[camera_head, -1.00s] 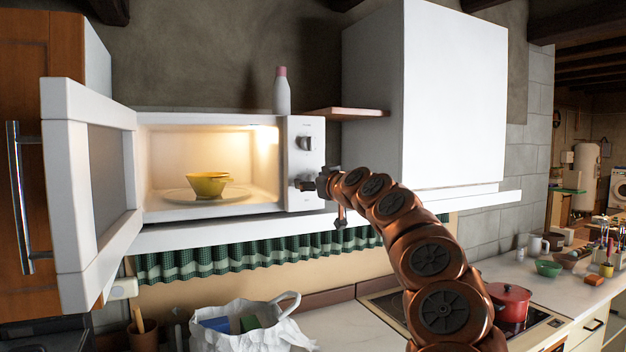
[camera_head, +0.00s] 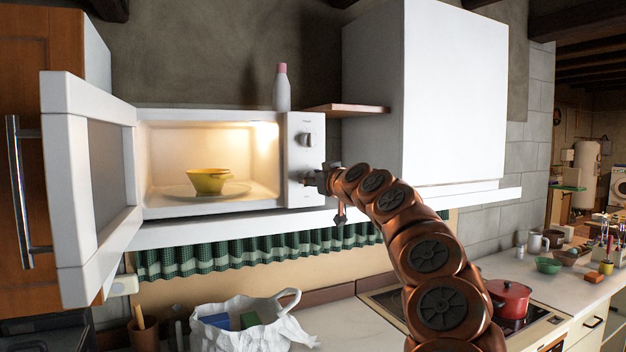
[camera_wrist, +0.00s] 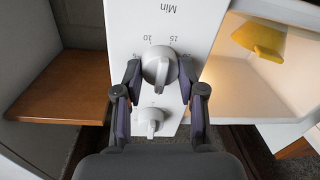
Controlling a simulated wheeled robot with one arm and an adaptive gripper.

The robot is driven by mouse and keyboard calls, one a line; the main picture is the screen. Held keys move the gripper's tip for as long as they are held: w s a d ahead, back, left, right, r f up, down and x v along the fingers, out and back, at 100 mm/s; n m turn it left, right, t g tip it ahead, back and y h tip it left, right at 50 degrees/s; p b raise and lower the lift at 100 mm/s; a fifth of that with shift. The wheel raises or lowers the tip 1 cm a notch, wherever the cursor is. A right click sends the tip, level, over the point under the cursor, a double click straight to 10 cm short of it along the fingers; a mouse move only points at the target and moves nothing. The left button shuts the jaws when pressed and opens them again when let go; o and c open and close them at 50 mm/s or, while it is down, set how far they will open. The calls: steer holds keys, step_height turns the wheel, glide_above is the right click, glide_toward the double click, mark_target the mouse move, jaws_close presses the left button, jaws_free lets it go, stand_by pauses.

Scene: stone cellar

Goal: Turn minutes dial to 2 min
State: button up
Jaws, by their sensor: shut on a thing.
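The minutes dial (camera_wrist: 158,67) is a round white knob with a raised grip on the white microwave's control panel (camera_wrist: 190,18). In the wrist view the panel appears upside down, with "Min", 10 and 15 printed near this dial. My gripper (camera_wrist: 157,78) is shut on the minutes dial, one finger on each side. The dial's exact setting is hard to read. A second white dial (camera_wrist: 150,121) shows beside it in the wrist view; it is the upper dial (camera_head: 305,139) in the head view. There, my gripper (camera_head: 310,180) is at the lower dial and mostly hides it.
The microwave door (camera_head: 92,180) stands wide open at left. A yellow bowl (camera_head: 207,182) sits inside on a glass plate. A bottle (camera_head: 282,90) stands on top. A wooden shelf (camera_head: 347,109) and white hood (camera_head: 455,90) are close on the right.

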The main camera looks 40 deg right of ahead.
steer(key=shift+f+b, duration=0.25)
steer(key=shift+b, duration=0.5)
steer(key=shift+r+m+h+b, duration=0.15)
steer(key=shift+m+h+b, duration=0.25)
steer(key=shift+m+b, duration=3.3)
steer(key=m+p, duration=0.2)
steer(key=shift+m, duration=0.4)
steer(key=o, duration=1.1)
steer(key=shift+o, duration=0.2)
steer(key=shift+s, duration=0.1)
